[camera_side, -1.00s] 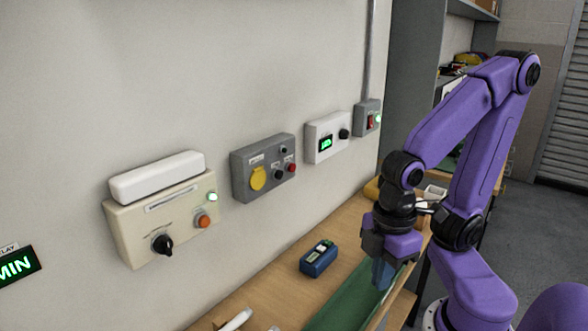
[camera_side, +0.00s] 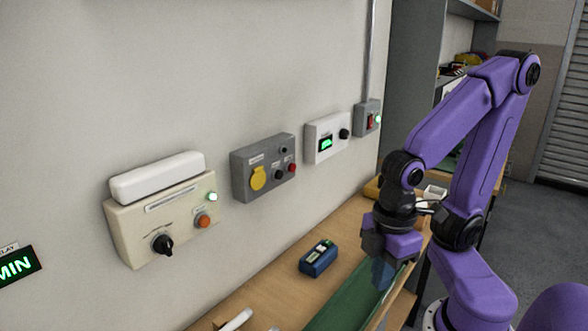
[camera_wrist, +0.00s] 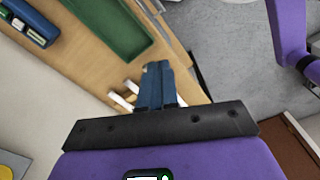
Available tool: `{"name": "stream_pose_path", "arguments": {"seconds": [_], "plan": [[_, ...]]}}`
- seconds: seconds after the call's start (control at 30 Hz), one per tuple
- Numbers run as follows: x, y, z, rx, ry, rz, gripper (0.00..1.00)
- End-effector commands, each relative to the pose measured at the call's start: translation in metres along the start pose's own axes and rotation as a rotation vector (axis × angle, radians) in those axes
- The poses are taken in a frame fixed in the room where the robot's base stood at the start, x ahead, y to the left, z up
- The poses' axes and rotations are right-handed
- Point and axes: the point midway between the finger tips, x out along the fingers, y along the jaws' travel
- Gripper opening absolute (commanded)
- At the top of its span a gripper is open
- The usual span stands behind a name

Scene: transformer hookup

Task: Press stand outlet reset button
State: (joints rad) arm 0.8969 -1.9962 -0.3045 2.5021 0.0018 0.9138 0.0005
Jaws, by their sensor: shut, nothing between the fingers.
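A grey outlet box (camera_side: 241,187) with a yellow round socket cover (camera_side: 257,178) is mounted on the wall in the side view. It carries two small black controls and a red button (camera_side: 292,168) at its right; its labels are too small to read, so I cannot tell which one is the reset button.
A cream unit (camera_side: 133,230) with a black knob and orange button hangs to the left. A white display box (camera_side: 314,140) and a grey switch box (camera_side: 361,118) hang to the right.

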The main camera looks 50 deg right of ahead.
Motion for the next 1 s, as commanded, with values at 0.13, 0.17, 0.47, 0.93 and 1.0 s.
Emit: {"name": "stream_pose_path", "arguments": {"seconds": [0.13, 0.17, 0.47, 0.93, 1.0], "plan": [[0.0, 0.003, 0.0, 0.033, -0.006, -0.006, 0.0], [0.001, 0.004, 0.0, 0.048, -0.009, -0.01, 0.0], [0.003, 0.026, -0.001, 0.375, -0.061, -0.08, 0.0], [0.004, 0.059, -0.005, 0.975, -0.134, -0.237, 0.0], [0.004, 0.064, -0.006, 1.061, -0.142, -0.263, 0.0]]}}
